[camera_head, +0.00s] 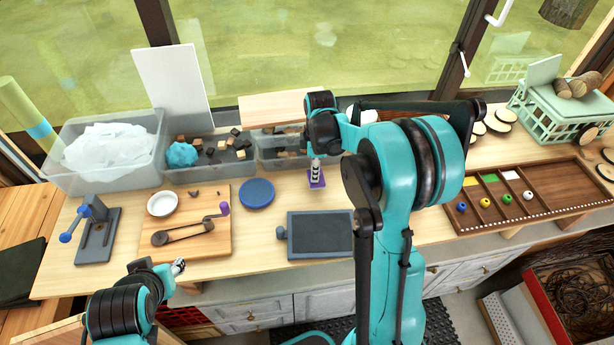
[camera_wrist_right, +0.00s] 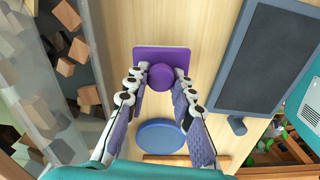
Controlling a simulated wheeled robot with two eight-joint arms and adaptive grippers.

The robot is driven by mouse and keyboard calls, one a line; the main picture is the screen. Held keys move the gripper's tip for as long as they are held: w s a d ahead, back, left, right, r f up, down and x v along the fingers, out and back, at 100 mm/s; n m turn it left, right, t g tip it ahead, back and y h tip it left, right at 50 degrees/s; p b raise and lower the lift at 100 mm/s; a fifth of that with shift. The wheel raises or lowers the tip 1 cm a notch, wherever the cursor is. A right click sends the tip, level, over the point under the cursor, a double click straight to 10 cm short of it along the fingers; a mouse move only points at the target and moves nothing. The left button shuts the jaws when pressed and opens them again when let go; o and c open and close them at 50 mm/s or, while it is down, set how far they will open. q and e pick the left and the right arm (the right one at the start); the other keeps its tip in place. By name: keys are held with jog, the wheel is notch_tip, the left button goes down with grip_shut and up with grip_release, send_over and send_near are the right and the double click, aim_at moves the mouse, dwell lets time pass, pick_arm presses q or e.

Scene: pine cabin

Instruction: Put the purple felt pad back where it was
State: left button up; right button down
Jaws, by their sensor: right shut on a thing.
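My right gripper (camera_head: 316,166) points down and is shut on the knob, a finger on each side. I cannot tell whether the pad touches the bench. My left gripper (camera_head: 179,266) is at the bench's front edge, away from the pad; its jaws are too small to read.
A blue disc (camera_head: 257,193) and a grey slate (camera_head: 320,234) lie near the pad. A wooden board (camera_head: 190,240) with a white bowl (camera_head: 162,204) is to the left. Clear bins (camera_head: 207,170) stand behind. A slotted wooden tray (camera_head: 560,190) is at right.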

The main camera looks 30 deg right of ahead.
jog(key=shift+s+f, duration=0.1)
jog(key=shift+f, duration=1.25)
jog(key=shift+f+b, duration=0.3)
jog(key=shift+b, duration=0.1)
jog(key=c, duration=1.3)
grip_release()
jog(key=shift+r, duration=0.1)
jog(key=shift+r, duration=0.1)
